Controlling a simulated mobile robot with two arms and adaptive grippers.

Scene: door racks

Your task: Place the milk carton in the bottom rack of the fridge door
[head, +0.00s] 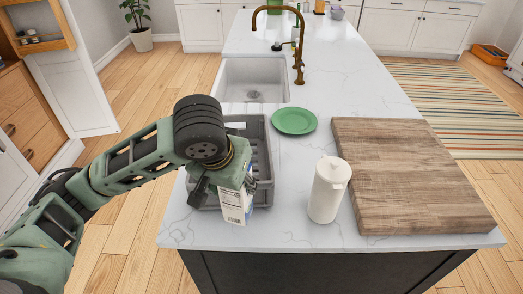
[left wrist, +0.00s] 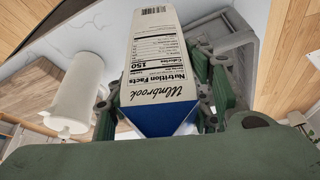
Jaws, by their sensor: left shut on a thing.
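The milk carton (head: 236,205) is white with printed text and some blue, at the near left part of the island counter. My left gripper (head: 222,180) is shut on it, coming from above and the left. In the left wrist view the carton (left wrist: 160,65) sits between the fingers of the left gripper (left wrist: 160,105), its nutrition label and blue end showing. I cannot tell whether its base touches the counter. No fridge door can be identified for certain. My right gripper is not in view.
A grey dish rack (head: 262,160) stands right behind the carton. A wooden rack with jars (head: 38,28) is at upper left. Floor (head: 125,100) is open on the left.

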